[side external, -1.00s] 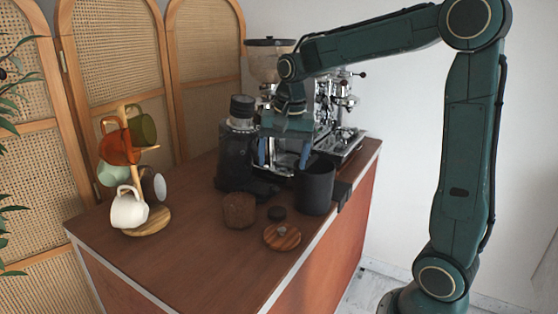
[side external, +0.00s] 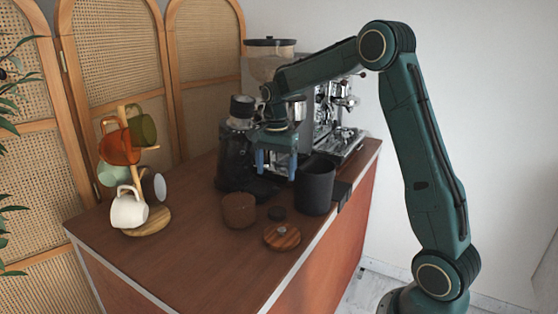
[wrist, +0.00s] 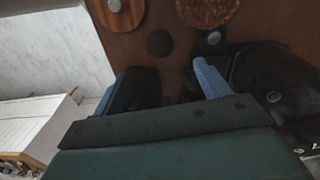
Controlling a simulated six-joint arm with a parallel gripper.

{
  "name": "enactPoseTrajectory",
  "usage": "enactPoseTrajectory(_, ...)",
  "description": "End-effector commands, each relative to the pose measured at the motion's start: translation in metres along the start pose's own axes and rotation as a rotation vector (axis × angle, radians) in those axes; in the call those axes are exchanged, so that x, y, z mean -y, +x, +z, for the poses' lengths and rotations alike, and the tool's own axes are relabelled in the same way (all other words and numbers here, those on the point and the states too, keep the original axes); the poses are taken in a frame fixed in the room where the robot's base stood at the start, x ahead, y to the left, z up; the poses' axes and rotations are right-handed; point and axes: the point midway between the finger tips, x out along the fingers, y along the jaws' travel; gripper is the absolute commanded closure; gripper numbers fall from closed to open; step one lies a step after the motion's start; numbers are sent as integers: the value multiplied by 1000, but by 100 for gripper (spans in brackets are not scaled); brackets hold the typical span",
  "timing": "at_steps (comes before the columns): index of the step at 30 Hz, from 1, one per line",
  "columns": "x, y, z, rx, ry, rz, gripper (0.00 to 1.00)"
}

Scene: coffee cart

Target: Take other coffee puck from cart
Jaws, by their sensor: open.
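A small dark round disc (side external: 277,213), which looks like the coffee puck, lies on the brown cart top (side external: 190,250). It also shows in the wrist view (wrist: 160,43), ahead of the fingers. My gripper (side external: 276,165) is open and empty, with its blue fingers pointing down. It hangs above the cart, behind the disc and beside the black grinder (side external: 236,150). In the wrist view my gripper (wrist: 168,78) has its fingers spread apart, touching nothing that I can make out.
A round wooden piece with a metal knob (side external: 282,237) lies in front of the disc. A brown speckled cup-like block (side external: 239,210) is left of it, and a black canister (side external: 315,187) right. The espresso machine (side external: 340,130) stands behind. A mug tree (side external: 150,222) is left.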

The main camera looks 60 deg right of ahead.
Motion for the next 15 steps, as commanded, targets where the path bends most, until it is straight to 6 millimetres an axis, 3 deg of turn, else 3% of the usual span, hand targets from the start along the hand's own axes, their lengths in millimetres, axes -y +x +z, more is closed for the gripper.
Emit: enactPoseTrajectory(15, -1, 69, 0, 1, -2, 2, 25)
